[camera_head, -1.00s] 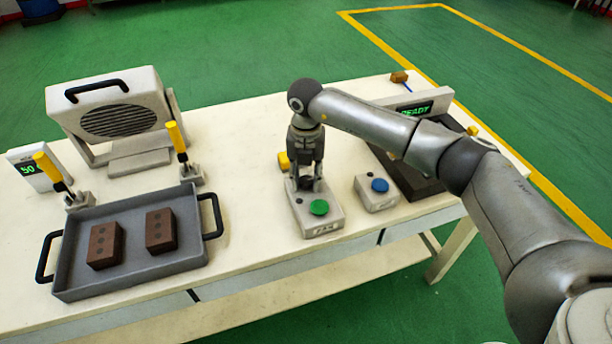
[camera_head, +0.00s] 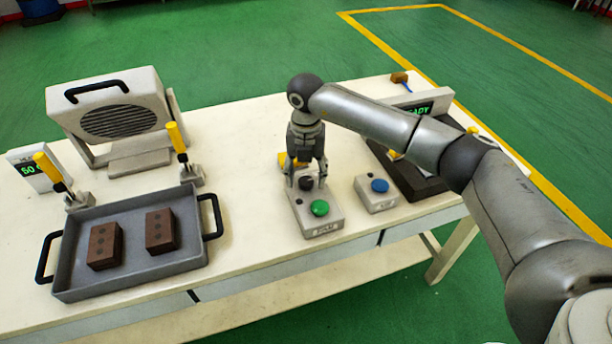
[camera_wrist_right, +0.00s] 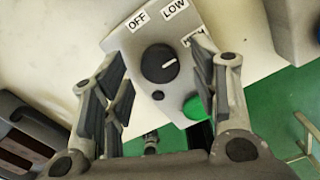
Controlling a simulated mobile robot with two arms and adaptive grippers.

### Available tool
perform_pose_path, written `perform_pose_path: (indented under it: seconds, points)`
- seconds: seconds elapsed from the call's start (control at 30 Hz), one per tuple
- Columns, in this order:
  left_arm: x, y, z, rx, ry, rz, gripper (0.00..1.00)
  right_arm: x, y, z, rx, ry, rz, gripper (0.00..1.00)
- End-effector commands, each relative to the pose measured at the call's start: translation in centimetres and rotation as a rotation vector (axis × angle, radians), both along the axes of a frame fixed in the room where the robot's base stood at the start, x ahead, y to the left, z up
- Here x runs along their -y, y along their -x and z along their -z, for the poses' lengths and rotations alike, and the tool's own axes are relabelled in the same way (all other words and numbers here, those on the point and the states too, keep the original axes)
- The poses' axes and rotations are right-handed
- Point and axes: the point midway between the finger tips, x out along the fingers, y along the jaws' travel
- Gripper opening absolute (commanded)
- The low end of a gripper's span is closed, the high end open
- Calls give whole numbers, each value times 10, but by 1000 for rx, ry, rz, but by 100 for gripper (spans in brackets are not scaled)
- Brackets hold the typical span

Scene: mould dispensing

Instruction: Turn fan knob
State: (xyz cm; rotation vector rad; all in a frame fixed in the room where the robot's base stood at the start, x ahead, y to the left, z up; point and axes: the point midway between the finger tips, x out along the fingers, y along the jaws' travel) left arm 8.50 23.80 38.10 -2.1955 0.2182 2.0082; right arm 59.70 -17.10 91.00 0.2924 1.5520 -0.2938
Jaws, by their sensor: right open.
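The fan control box (camera_head: 330,222) is a light grey block near the table's front edge, with a green button (camera_head: 319,208) and a dark round fan knob (camera_head: 306,184). The OFF label (camera_wrist_right: 137,17) and LOW label (camera_wrist_right: 174,9) are readable. My right gripper (camera_head: 306,178) points down over the knob, its fingers open on either side with gaps visible. My left gripper is out of view.
A fan (camera_head: 120,115) stands at the back left, beside a display reading 50 (camera_head: 28,169). A grey tray (camera_head: 130,272) holds two brown blocks. Two yellow-handled levers (camera_head: 178,140) stand behind it. A blue-button box (camera_head: 377,196) stands close to the right.

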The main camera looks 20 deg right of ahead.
Motion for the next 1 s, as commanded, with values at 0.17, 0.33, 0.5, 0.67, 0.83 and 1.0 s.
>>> perform_pose_path:
  seconds: [0.17, 0.33, 0.5, 0.67, 0.83, 1.0]
  points:
    - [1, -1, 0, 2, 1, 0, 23, 0, -2, -37, 7, -1, 0, 55]
    - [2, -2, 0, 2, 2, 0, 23, 0, -2, -73, 6, -2, 1, 55]
    - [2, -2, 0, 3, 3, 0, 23, 0, -1, -98, 3, 0, 1, 55]
    - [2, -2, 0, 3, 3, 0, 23, 0, -1, -108, 2, -1, 1, 55]
    - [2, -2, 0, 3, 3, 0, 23, 0, 0, -110, 0, -1, 1, 55]
    - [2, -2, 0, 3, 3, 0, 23, 0, -1, -109, 1, -1, 1, 55]
